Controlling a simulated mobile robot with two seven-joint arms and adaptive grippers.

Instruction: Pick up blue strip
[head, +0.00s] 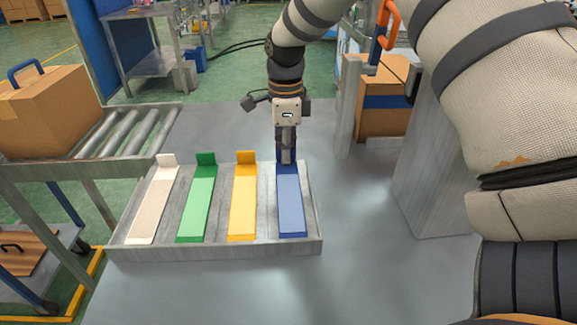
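The blue strip (290,203) lies in the rightmost place of a grey tray (215,248), with its raised end at the back. My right gripper (287,158) points down at that raised end, and its fingers overlap it in the picture. The fingers look close together, but I cannot tell whether they are closed on the blue end or only in front of it. The rest of the blue strip lies flat in the tray. My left gripper is not in view.
White (154,205), green (197,208) and yellow (243,207) strips lie left of the blue one. A roller conveyor (110,135) with a cardboard box (50,112) stands at left. A grey block (425,165) and another box (383,120) stand at right. The table front is clear.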

